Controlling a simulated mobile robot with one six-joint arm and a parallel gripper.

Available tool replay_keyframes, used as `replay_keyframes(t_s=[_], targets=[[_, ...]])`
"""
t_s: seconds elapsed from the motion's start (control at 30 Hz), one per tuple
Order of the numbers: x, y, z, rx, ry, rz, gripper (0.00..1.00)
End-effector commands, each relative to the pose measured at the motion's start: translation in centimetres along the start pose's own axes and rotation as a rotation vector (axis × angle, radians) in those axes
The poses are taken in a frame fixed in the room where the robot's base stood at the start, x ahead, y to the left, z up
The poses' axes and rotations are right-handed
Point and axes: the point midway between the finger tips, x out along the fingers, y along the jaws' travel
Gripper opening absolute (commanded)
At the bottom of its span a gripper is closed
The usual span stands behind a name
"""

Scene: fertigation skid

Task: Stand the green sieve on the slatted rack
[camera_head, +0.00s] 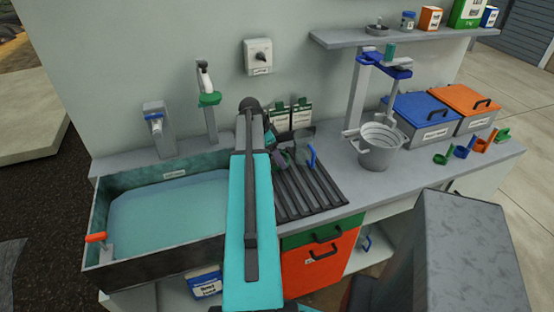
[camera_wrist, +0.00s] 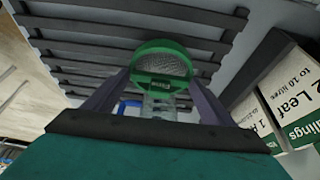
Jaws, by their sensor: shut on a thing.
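The green sieve (camera_wrist: 162,66), with a round green rim and grey mesh, is between the fingers of my gripper (camera_wrist: 158,100) in the wrist view. My gripper is shut on it. The slatted rack (camera_wrist: 90,48) spreads behind the sieve, with dark parallel bars. In the head view the rack (camera_head: 312,192) lies on the counter right of the basin. My gripper (camera_head: 282,150) is over the rack's back left part there, largely hidden by my arm. I cannot make out the sieve clearly in the head view, nor whether it touches the rack.
A clear jug with a blue handle (camera_head: 311,155) is at the rack's back. Green-and-white labelled cards (camera_head: 301,114) stand against the wall behind. A water-filled basin (camera_head: 120,262) is on the left. A grey bucket (camera_head: 376,152) and lidded boxes (camera_head: 420,112) are on the right.

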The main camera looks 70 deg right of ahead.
Motion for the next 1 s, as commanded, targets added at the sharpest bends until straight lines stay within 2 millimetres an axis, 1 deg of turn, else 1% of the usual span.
replay_keyframes(t_s=[0.2, 0.3, 0.77, 0.8, 0.9, 1.0], targets=[[1.8, 0.1, 0.7, 0.0, 0.0, 0.002, 0.55], [2.2, 0.1, 0.9, 0.001, 0.0, 0.002, 0.55], [2.7, 0.1, 1.0, 0.002, 0.0, 0.001, 0.55], [2.6, 0.1, 1.0, 0.002, 0.0, 0.001, 0.8], [2.6, 0.1, 1.0, 0.002, 0.0, 0.001, 0.96], [2.6, 0.1, 0.9, 0.002, 0.0, 0.001, 0.96]])
